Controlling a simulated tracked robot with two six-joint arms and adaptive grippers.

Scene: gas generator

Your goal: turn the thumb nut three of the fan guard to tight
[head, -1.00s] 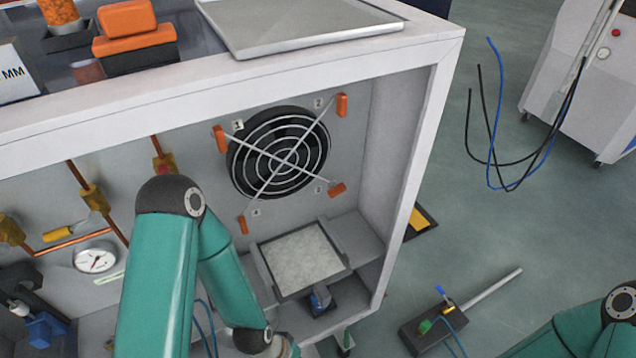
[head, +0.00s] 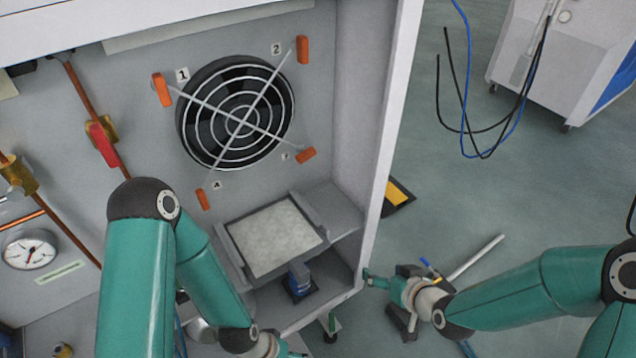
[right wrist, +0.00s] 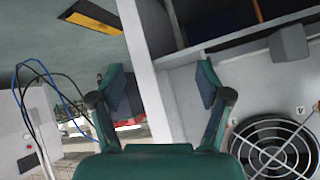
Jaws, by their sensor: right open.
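The round fan guard (head: 240,115) sits on the cabinet's back wall, held by orange thumb nuts at its corners. Thumb nut three (head: 306,155) is at the guard's lower right, lying nearly level, beside a small label. My right gripper (head: 386,290) is open and empty by the cabinet's right front edge, below and right of nut three and well apart from it. In the right wrist view its fingers (right wrist: 161,88) stand apart with the white cabinet edge beyond them; the guard (right wrist: 275,150) is at lower right. My left gripper (head: 283,346) is at the bottom edge, mostly cut off.
The cabinet's white side wall (head: 385,130) stands between my right gripper and the fan. A framed pale panel (head: 272,238) and a blue part (head: 300,279) are below the guard. A tool with a rod (head: 475,258) lies behind my right arm. Cables hang at upper right.

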